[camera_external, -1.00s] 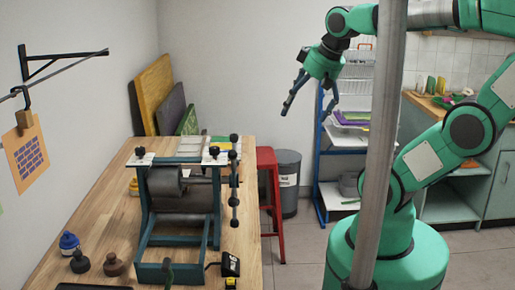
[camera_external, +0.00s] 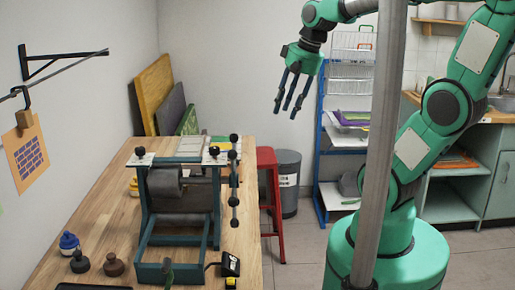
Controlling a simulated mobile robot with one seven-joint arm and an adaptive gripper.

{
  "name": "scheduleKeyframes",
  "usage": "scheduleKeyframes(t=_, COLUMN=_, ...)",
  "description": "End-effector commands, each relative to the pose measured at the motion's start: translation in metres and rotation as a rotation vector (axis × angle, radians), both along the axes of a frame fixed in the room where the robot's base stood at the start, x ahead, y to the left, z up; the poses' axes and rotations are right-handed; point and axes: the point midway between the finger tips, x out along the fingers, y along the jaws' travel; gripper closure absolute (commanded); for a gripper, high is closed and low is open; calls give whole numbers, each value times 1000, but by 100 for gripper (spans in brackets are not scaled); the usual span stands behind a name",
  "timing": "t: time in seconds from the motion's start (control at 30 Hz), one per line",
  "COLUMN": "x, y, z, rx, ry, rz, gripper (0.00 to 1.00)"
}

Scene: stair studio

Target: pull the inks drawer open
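My gripper (camera_external: 288,106) hangs in the air with its dark fingers pointing down and spread apart, empty. It is right of the workbench and in front of the blue rack, touching nothing. No drawer labelled inks can be made out in this view. A grey-green cabinet (camera_external: 455,200) with open shelves stands at the right, partly hidden behind my arm. Whether it holds the drawer cannot be told.
A wooden workbench (camera_external: 100,222) with a teal press (camera_external: 181,215) fills the left. A red stool (camera_external: 268,190) and a grey bin (camera_external: 289,180) stand beside it. A blue rack (camera_external: 323,150) is behind. A metal post (camera_external: 380,150) crosses the view.

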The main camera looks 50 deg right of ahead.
Motion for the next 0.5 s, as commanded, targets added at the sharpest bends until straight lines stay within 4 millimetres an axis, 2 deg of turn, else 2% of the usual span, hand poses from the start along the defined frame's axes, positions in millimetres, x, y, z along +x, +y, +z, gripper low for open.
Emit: scheduleKeyframes(t=0.5, x=79, y=-16, z=-27, rx=309, ry=268, rz=-470, gripper=67)
